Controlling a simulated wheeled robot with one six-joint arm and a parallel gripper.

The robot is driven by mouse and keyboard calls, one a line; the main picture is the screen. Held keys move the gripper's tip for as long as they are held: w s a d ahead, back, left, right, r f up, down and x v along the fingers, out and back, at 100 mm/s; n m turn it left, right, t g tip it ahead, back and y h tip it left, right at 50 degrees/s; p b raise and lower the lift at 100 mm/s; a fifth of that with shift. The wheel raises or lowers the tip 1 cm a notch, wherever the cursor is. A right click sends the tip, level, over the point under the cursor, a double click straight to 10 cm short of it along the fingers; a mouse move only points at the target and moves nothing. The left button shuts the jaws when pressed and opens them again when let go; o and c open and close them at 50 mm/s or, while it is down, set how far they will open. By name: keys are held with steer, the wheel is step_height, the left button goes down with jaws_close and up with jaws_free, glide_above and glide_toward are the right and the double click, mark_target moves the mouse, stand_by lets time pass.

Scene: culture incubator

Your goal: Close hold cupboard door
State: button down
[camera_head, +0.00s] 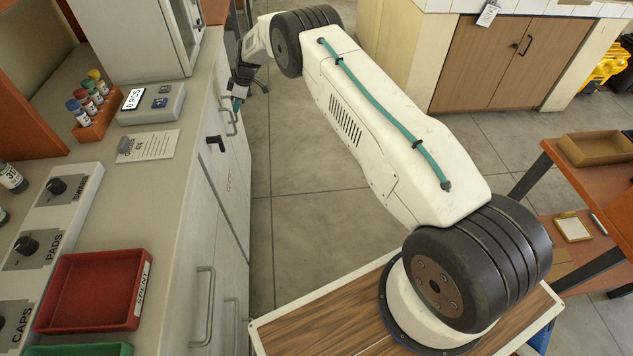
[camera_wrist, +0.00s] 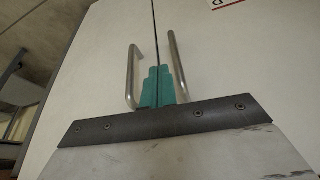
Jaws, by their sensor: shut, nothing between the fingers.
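The cupboard front (camera_head: 233,165) under the left counter is pale grey with bar handles. In the wrist view, two pale door panels meet at a thin dark seam. The left panel (camera_wrist: 105,75) and right panel (camera_wrist: 225,70) look about flush. A left handle (camera_wrist: 132,75) and a right handle (camera_wrist: 179,68) flank the seam. My gripper (camera_head: 240,98) is at the cupboard front, by the upper handles. Its teal fingertips (camera_wrist: 158,85) are shut and empty, in front of the seam between the handles. I cannot tell whether they touch the doors.
A black latch handle (camera_head: 215,143) sticks out of the cupboard front. The counter above holds a red tray (camera_head: 92,291) and an orange vial rack (camera_head: 95,108). The floor (camera_head: 310,180) beside the cupboard is clear. A shelf table (camera_head: 590,185) stands at right.

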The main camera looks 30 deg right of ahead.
steer(key=shift+a, duration=0.35)
